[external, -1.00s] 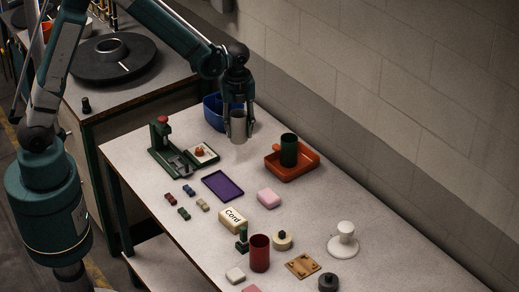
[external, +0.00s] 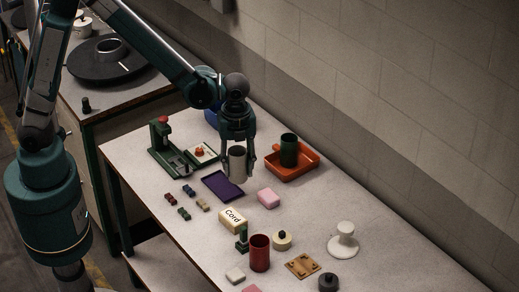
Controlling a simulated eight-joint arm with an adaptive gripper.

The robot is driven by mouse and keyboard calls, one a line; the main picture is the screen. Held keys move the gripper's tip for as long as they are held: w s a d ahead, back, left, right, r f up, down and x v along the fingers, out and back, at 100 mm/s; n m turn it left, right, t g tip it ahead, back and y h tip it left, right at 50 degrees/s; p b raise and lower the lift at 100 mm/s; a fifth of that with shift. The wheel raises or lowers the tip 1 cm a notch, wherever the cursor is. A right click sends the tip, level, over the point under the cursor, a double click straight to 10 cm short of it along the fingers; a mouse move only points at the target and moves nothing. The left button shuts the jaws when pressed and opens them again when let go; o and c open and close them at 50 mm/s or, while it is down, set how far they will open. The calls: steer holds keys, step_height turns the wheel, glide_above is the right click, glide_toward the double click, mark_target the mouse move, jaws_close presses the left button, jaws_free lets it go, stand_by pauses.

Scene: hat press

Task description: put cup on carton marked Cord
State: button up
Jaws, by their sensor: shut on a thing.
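The cream carton marked Cord (external: 233,221) lies on the table near the middle. My gripper (external: 238,172) is shut on a grey-white cup (external: 237,162), which is upright between the fingers. The cup is above and a little behind the carton in the picture, over the right part of the purple tray. I cannot tell exactly how high the cup is above the table.
A purple tray (external: 214,184), a pink block (external: 268,198) and several small coloured blocks lie around the carton. A dark green figure (external: 242,241) and a red cup (external: 259,253) stand close in front.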

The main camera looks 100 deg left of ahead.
glide_above(233, 215)
steer(key=shift+d+r, duration=0.1)
steer(key=shift+r, duration=0.3)
steer(key=shift+f, duration=0.1)
steer(key=shift+f, duration=2.85)
steer(key=shift+f, duration=2.05)
steer(key=shift+f, duration=0.2)
steer(key=o, duration=0.9)
steer(key=shift+r, duration=0.25)
